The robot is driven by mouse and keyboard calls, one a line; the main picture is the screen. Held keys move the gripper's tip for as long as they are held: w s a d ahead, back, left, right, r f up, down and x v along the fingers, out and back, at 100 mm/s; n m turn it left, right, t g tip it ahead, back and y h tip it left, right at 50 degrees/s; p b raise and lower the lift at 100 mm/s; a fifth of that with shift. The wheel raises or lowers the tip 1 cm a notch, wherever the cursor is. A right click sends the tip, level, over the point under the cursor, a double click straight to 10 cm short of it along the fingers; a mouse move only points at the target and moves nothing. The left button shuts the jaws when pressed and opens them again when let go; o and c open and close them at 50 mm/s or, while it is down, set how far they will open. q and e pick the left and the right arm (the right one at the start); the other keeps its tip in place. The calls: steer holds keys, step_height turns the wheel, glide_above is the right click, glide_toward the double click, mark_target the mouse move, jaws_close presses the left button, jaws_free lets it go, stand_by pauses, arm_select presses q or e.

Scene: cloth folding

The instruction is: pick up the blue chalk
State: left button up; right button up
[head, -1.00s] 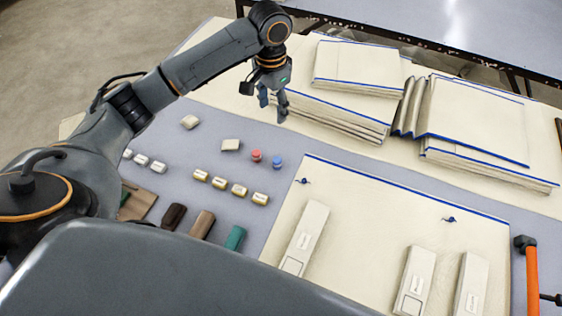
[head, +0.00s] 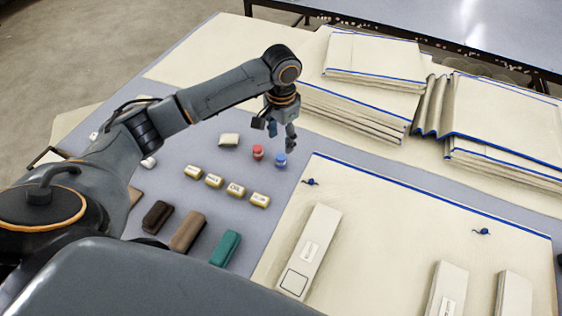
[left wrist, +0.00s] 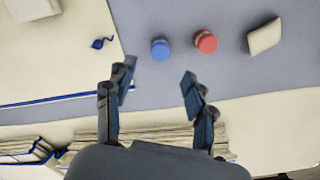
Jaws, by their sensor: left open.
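The blue chalk (head: 280,160) is a short round piece standing on the grey mat (head: 330,142), just right of a red one (head: 258,152). In the left wrist view the blue chalk (left wrist: 160,48) lies beyond the fingertips, roughly between their lines. The red piece (left wrist: 206,42) is beside it. My left gripper (head: 282,141) is open and empty, above the mat close to the blue chalk in the head view. Its two spread fingers (left wrist: 158,82) show in the left wrist view, apart from the chalk. My right gripper is not in view.
Folded cream cloths with blue edges (head: 375,60) are stacked behind the gripper. A flat cream cloth (head: 400,215) lies to the right, with white blocks on it. A pale block (head: 229,140) and several small labelled blocks (head: 236,189) lie left of the chalks.

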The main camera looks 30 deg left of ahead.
mark_target(281, 156)
arm_select(q)
step_height(281, 156, down, 9)
jaws_close()
stand_by(0.6)
